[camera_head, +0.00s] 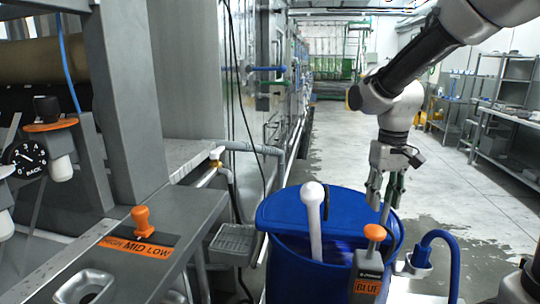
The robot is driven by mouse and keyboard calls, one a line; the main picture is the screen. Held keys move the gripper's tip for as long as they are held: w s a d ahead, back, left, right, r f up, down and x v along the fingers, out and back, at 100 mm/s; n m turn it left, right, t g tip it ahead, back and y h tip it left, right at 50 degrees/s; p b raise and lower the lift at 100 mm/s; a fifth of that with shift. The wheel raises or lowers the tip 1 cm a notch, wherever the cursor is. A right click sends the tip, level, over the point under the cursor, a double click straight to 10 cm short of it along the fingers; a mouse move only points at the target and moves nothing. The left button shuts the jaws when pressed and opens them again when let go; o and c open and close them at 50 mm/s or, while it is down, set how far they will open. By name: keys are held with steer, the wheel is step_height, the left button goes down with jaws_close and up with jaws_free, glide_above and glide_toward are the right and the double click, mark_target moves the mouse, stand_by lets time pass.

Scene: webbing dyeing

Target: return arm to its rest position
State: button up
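My gripper (384,199) hangs from my arm at the right, fingers pointing down. The fingers are apart, and I see nothing held between them. It is over the right part of a blue barrel (290,262), in the picture just above an orange-topped lever (375,233) with a label reading BLUE. I cannot tell the distance between the gripper and the lever. My arm reaches in from the upper right.
A white round-ended stick (313,215) stands in the barrel. A blue hose (452,252) is at its right. At the left is a grey machine with an orange switch (142,222) labelled HIGH MID LOW and a dial (24,158). Metal shelves (505,130) stand right; the wet floor between is open.

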steer(key=s+d+r+t, duration=0.2)
steer(key=s+d+r, duration=0.1)
steer(key=s, duration=0.5)
steer(key=s+d+r+m+t, duration=0.1)
steer(key=s+d+r, duration=0.3)
steer(key=s, duration=0.5)
steer(key=shift+d+t, duration=0.9)
steer(key=shift+a, duration=0.1)
